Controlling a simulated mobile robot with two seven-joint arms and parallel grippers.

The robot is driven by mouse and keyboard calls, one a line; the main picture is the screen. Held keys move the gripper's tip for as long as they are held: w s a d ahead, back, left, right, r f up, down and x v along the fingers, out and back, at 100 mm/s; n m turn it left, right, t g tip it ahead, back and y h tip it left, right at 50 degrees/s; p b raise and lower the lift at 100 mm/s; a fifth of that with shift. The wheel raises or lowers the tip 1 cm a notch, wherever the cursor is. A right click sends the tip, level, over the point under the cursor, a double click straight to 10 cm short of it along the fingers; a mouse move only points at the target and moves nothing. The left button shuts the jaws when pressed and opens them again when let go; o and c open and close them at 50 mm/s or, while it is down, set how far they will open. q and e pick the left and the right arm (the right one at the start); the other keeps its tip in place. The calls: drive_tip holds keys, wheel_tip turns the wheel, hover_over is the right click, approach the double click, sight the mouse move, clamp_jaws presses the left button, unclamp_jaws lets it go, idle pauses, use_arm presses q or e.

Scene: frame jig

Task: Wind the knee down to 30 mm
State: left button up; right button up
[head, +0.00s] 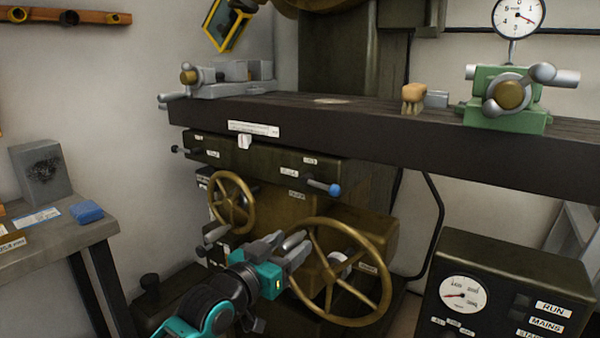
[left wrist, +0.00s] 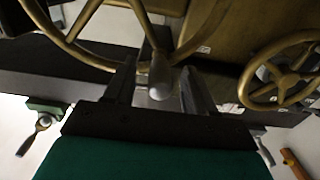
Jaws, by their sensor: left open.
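The large brass handwheel (head: 382,262) stands on the front of the machine's knee (head: 365,236). My left gripper (head: 286,246) is at the left side of its rim, with the fingers open. In the left wrist view, the large wheel (left wrist: 88,58) fills the upper left, and its grey handle (left wrist: 158,78) lies between the two fingers (left wrist: 157,88). Whether either finger touches the handle cannot be told. A smaller brass handwheel (head: 251,207) is up and left of the gripper; it also shows in the left wrist view (left wrist: 273,92). No knee height can be read. My right gripper is not in view.
The dark machine table (head: 380,142) runs above, bearing a green fixture (head: 500,118) and a grey vise (head: 235,88). A blue-knobbed lever (head: 333,190) juts out above the wheel. A control box (head: 490,262) stands right, a side bench (head: 90,232) left.

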use_arm(q)
drive_tip(key=shift+w+d, duration=0.15)
idle(0.3)
clamp_jaws()
idle(0.6)
idle(0.4)
